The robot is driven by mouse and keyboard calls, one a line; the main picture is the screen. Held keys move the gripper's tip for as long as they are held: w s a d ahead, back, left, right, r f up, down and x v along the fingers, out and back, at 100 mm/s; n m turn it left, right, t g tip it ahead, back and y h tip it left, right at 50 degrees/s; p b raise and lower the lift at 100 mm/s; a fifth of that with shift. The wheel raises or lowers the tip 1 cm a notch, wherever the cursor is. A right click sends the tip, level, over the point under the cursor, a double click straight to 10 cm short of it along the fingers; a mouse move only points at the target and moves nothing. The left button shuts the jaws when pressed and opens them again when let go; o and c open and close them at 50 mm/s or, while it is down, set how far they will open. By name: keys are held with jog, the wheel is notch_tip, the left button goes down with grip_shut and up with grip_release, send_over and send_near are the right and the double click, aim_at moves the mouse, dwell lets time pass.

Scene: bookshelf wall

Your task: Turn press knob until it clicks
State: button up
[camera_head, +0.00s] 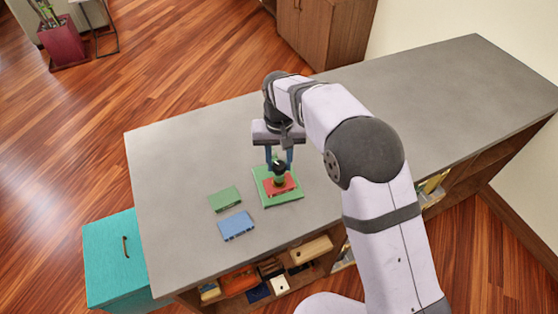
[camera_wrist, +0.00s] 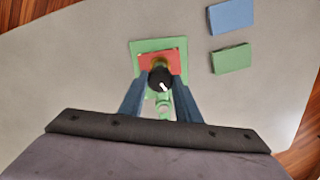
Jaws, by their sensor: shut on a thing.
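The press stands on the grey tabletop with a green base (camera_head: 264,198), which also shows in the wrist view (camera_wrist: 137,47). A red block (camera_head: 284,188) lies on the base under the press column, and it also shows in the wrist view (camera_wrist: 148,57). The dark round knob (camera_wrist: 160,79) with a white mark tops the press; in the head view the knob (camera_head: 279,165) is partly covered. My gripper (camera_head: 279,161) points down over the press, its blue fingers on either side of the knob. It is shut on the knob. The wrist view also shows my gripper (camera_wrist: 160,88).
A green book-like block (camera_head: 225,199) and a blue one (camera_head: 237,226) lie flat to the left of the press. The grey counter (camera_head: 180,150) is otherwise clear. A teal cabinet (camera_head: 110,260) stands at its left end, and shelves with several items (camera_head: 280,283) sit below the front edge.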

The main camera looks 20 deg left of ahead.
aim_at(279, 165)
dwell(0.4)
jog(key=o, duration=1.1)
jog(key=shift+c, duration=0.2)
jog(key=shift+r, duration=0.1)
jog(key=shift+r+b, duration=1.35)
jog(key=shift+r, duration=2.25)
